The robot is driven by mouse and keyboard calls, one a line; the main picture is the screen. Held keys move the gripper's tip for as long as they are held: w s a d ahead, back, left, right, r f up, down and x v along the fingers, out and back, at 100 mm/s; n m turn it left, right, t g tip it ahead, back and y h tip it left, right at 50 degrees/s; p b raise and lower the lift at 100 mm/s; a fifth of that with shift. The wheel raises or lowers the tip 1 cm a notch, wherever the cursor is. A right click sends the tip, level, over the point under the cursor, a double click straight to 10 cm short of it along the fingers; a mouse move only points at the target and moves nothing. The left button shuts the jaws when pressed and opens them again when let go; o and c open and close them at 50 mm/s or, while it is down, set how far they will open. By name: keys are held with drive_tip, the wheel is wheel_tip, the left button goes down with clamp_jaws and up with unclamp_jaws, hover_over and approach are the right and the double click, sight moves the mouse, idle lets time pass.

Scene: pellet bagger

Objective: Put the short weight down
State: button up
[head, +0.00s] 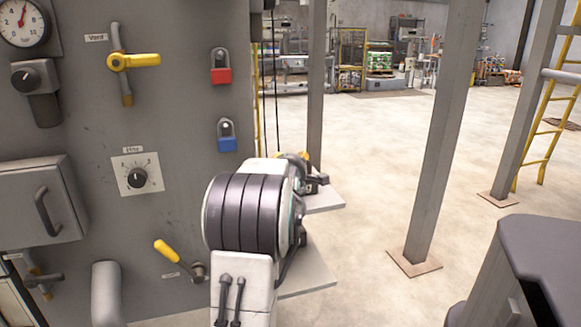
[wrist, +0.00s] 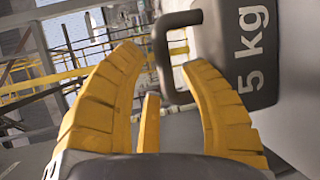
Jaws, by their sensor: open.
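A dark grey weight (wrist: 240,50) marked "5 kg" fills the upper right of the wrist view, turned sideways in the picture. I cannot tell from its shape whether it is the short one. Its loop handle (wrist: 163,65) reaches left into the space in front of my gripper (wrist: 158,58). The yellow fingers are spread, with the handle between their tips and nearer the right finger. I see no grip on it. In the head view my arm hides most of the gripper, and the weight is not clearly seen.
A grey ledge (head: 327,201) sticks out beyond my arm, and a lower one (head: 308,282) sits nearer. The machine panel (head: 85,130) with levers, knobs and padlocks stands at left. A steel post (head: 445,130) stands at right. Open floor (head: 370,170) lies between.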

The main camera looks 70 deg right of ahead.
drive_tip(key=v, duration=1.2)
drive_tip(key=w+a+f+t+y, duration=0.3)
drive_tip(key=w+a+f+y, duration=0.15)
drive_tip(key=w+a, duration=0.7)
drive_tip(key=w+a+f+m+y, duration=0.1)
drive_tip(key=w+a+f+y, duration=0.2)
drive_tip(key=a, duration=0.5)
drive_tip(key=w+a+f+m+y, duration=0.1)
drive_tip(key=w+a+f+y, duration=0.2)
drive_tip(key=a, duration=0.5)
drive_tip(key=s+a+f+g+y, duration=0.1)
drive_tip(key=s+a+f, duration=0.1)
drive_tip(key=a, duration=0.5)
drive_tip(key=s+a+f+m+g+y, duration=0.1)
drive_tip(key=s+a+f+y, duration=0.1)
drive_tip(key=s+a, duration=0.3)
drive_tip(key=s+a+f+m+g+y, duration=0.1)
drive_tip(key=s+a+f+g+y, duration=0.1)
drive_tip(key=a, duration=0.8)
drive_tip(key=shift+s, duration=0.85)
